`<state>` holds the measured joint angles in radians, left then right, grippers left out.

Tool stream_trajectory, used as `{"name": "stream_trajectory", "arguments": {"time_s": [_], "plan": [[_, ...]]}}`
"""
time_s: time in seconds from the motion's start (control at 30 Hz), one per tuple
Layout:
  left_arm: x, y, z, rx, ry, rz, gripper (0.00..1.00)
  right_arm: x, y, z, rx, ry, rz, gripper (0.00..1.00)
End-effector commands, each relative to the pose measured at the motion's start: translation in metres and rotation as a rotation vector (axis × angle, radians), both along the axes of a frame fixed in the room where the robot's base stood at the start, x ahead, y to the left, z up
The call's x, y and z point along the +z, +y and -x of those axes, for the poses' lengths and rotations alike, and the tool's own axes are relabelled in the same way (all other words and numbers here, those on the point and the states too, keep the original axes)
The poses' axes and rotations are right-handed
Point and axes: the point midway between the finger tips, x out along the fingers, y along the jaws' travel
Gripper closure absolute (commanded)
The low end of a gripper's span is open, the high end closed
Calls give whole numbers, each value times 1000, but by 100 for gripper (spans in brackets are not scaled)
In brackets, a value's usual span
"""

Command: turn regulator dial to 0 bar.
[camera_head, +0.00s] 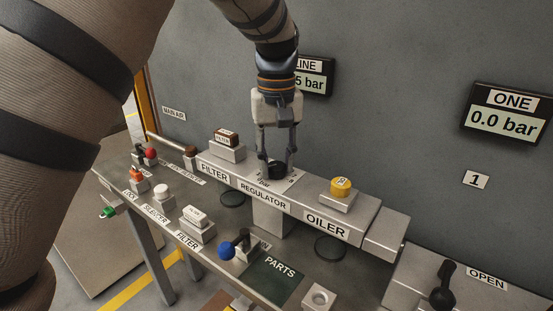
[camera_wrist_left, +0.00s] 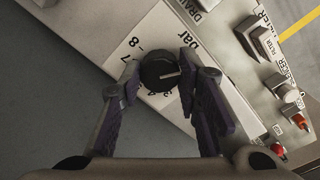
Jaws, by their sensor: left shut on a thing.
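The black regulator dial (camera_head: 276,171) sits on the grey block labelled REGULATOR, in the middle of the bench. My left gripper (camera_head: 276,158) comes down from above and is shut on the dial, one finger on each side. In the left wrist view the round dial (camera_wrist_left: 158,73) shows between the purple-grey fingers (camera_wrist_left: 160,78), with a white pointer line towards the right finger.
A filter block (camera_head: 227,138) stands left of the dial and a yellow-capped oiler (camera_head: 341,187) right of it. A blue-knobbed lever (camera_head: 228,252) stands in front. The ONE display (camera_head: 510,113) reads 0.0 bar. A black handle (camera_head: 443,287) is by the OPEN label.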

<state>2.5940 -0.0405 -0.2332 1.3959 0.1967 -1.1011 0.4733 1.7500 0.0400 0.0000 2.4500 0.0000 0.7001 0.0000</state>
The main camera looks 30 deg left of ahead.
Motion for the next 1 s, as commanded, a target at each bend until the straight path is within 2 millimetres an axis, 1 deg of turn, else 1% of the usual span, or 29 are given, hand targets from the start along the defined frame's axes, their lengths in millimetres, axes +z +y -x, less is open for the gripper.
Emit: {"name": "stream_trajectory", "arguments": {"time_s": [0.07,0.1,0.17,0.2,0.47,0.57,0.67,0.7,0.8,0.9,1.0], "plan": [[0,0,0,1,-1,1,98,0,0,0,0,0,0,100],[0,0,0,1,-1,1,67,0,0,0,0,0,0,100],[0,0,0,1,-1,1,54,0,0,0,0,0,0,100],[0,0,0,1,-1,1,50,0,0,0,0,0,0,100],[1,0,0,0,-1,1,50,0,0,0,0,0,0,100],[10,0,-1,0,-4,0,50,0,0,0,0,0,0,100],[34,0,-1,0,-8,0,50,0,0,0,0,0,0,100],[46,0,-1,0,-8,1,50,0,0,0,0,0,0,100],[73,0,-1,-1,-7,0,50,0,0,0,0,0,0,100],[96,0,-1,0,-5,0,50,0,0,0,0,0,0,100],[111,0,-1,0,-3,0,50,0,0,0,0,0,0,100]]}}
